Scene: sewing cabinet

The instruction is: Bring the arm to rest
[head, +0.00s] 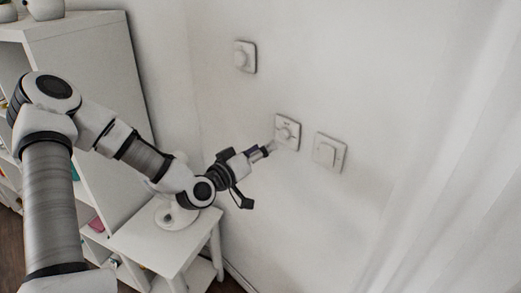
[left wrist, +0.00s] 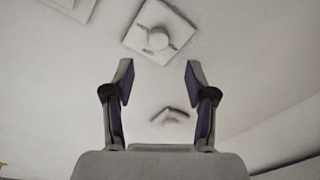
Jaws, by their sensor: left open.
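My left arm comes in from the left and reaches toward the white wall. My left gripper (head: 264,150) is near the wall, just below and left of a square plate with a round knob (head: 287,132). In the left wrist view the left gripper (left wrist: 158,78) is open, with empty space between its two fingers. A plate with a round knob (left wrist: 158,30) shows beyond the fingertips there. Whether the fingertips touch the wall is unclear. My right gripper is not in view.
Another knob plate (head: 245,57) is higher on the wall, and a flat switch plate (head: 330,152) is to the right. A white shelf unit (head: 75,27) stands at left. A small white table (head: 155,239) stands below the arm. A pale curtain (head: 455,170) hangs at right.

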